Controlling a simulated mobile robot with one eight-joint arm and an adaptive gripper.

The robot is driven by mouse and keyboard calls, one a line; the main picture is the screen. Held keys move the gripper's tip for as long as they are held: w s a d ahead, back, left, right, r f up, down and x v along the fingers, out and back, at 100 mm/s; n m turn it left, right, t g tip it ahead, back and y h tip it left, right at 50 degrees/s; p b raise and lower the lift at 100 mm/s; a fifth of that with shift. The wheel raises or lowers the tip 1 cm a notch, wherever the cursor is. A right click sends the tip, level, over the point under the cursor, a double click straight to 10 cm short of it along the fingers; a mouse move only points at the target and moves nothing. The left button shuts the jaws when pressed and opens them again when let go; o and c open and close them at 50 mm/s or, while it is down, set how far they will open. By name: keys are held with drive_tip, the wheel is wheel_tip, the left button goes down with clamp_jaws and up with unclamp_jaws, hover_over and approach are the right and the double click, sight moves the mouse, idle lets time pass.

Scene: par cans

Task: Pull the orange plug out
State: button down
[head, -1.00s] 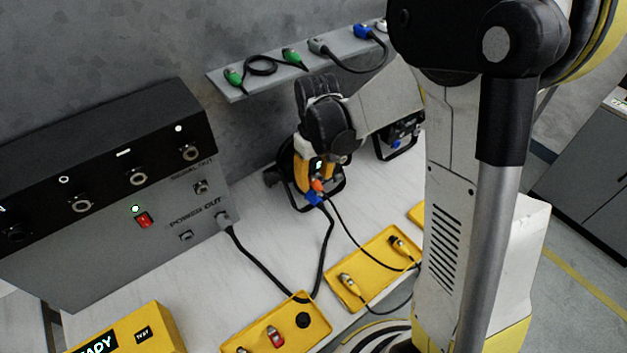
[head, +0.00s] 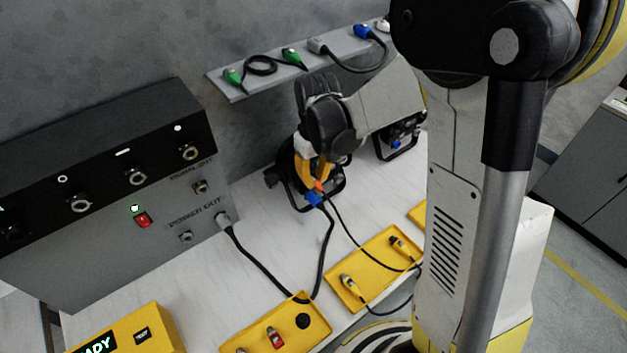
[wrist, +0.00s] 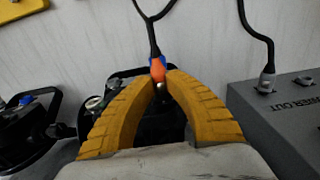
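The orange plug (head: 319,186) is at the black-framed par can (head: 297,197) on the white table, beside a blue connector (head: 313,199). In the wrist view the orange plug (wrist: 158,70) has blue behind it and a black cable running upward. A small metal part shows below it; I cannot tell whether the plug is fully seated. My gripper (head: 317,180) points down at the plug. In the wrist view the yellow fingers of my gripper (wrist: 160,79) curve together, their tips against the plug's two sides. The par can is partly hidden behind my gripper.
A grey power box (head: 110,215) stands at the left, its cable crossing the table. Yellow trays (head: 365,296) with connectors lie in front. A second par can (head: 397,140) stands at the right. A grey shelf (head: 240,93) with cables is on the wall behind.

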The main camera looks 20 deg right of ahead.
drive_tip(key=shift+s, duration=0.25)
idle(0.7)
drive_tip(key=shift+s+d, duration=0.35)
drive_tip(key=shift+s, duration=0.6)
drive_tip(key=shift+s+d, duration=0.3)
drive_tip(key=shift+s, duration=0.6)
drive_tip(key=shift+s, duration=0.1)
